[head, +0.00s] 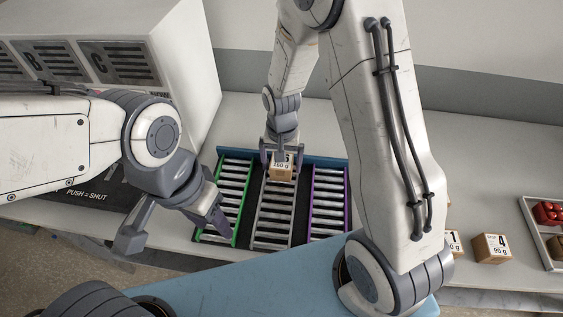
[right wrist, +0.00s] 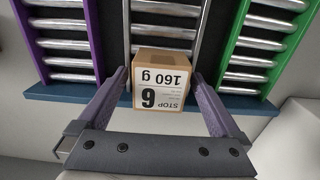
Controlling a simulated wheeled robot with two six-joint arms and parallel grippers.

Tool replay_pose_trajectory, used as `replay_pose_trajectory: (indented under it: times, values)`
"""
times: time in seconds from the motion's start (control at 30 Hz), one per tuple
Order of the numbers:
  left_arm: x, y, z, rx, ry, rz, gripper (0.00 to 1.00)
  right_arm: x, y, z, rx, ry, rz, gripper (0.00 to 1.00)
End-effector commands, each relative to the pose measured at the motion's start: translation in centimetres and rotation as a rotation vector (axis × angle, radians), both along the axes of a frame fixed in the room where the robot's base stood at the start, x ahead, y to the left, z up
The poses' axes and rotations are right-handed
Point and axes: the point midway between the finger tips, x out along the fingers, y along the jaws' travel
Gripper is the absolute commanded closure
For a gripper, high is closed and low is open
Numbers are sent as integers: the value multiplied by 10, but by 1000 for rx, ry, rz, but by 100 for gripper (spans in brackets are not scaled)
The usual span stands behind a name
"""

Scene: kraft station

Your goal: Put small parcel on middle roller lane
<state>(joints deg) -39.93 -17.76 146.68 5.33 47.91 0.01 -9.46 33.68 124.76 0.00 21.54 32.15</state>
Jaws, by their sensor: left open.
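The small parcel (head: 282,168), a brown carton with a white label reading 160 g, is at the far end of the middle roller lane (head: 272,218). I cannot tell whether the parcel's underside touches the rollers. The middle lane lies between the green-railed lane (head: 226,200) and the purple-railed lane (head: 328,200). My left gripper (head: 178,232) is open and empty, near the green lane's left front.
Cartons, including one marked 4 (head: 492,249), stand at the right beyond my right arm. A grey tray (head: 527,215) with red items is at the far right edge. A white cabinet (head: 185,60) with lettered slots stands at the back left. A blue strip (head: 325,160) borders the lanes' far end.

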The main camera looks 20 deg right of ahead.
Motion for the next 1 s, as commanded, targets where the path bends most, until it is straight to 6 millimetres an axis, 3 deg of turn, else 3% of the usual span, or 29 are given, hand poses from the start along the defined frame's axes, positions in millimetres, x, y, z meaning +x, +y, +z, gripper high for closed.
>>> replay_pose_trajectory:
  times: [0.23,0.6,0.83,0.93,1.0]
  values:
    - [0,0,0,0,0,0,50,1,0,15,1,-5,0,0]
    - [0,0,-11,0,0,-1,50,1,0,92,1,-6,0,0]
    - [0,0,-13,0,0,-1,50,0,0,120,1,-3,1,0]
    - [0,0,-13,0,0,-1,50,-8,8,127,4,-4,43,0]
    - [0,0,-13,0,0,-1,50,-24,22,135,10,-9,126,0]
